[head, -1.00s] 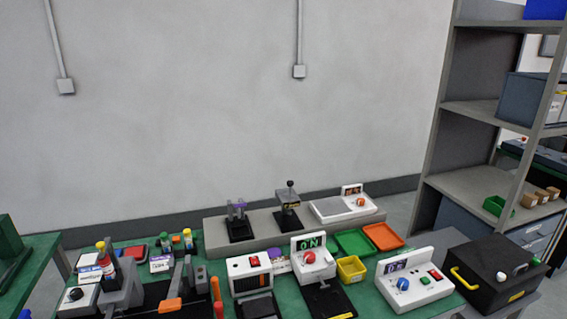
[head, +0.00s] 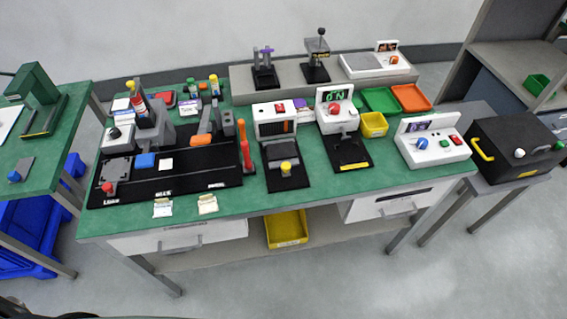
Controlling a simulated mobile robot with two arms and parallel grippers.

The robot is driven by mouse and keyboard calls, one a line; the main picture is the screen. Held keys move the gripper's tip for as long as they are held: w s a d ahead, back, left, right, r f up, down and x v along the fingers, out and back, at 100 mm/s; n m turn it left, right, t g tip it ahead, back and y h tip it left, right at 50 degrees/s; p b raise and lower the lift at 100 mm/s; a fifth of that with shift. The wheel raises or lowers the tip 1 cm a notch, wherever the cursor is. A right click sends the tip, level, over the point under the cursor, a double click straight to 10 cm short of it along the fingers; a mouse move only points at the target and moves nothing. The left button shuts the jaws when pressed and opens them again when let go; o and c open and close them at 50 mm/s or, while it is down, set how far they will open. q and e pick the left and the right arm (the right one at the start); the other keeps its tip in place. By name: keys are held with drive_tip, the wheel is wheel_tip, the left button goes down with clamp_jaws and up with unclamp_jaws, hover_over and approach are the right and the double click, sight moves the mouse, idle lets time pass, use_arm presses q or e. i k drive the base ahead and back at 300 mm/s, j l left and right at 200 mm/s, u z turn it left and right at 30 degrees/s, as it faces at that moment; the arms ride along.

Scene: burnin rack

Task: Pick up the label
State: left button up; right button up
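Several things could be the label, and I cannot tell which one is meant. A small white square piece (head: 166,164) lies on the black mat (head: 195,183) at the left of the green bench. Two pale paper tags, a left one (head: 163,208) and a right one (head: 207,204), lie at the bench's front edge below the mat. Their print is too small to read. Neither of my grippers shows in the head view.
The green bench (head: 300,190) has clear room at its front middle. A white device with a red button (head: 275,120), a yellow bin (head: 373,125) and a white box with a blue knob (head: 432,141) stand behind. A black case (head: 514,148) stands at right.

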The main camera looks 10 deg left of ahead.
sight(207, 204)
drive_tip(key=u, duration=0.95)
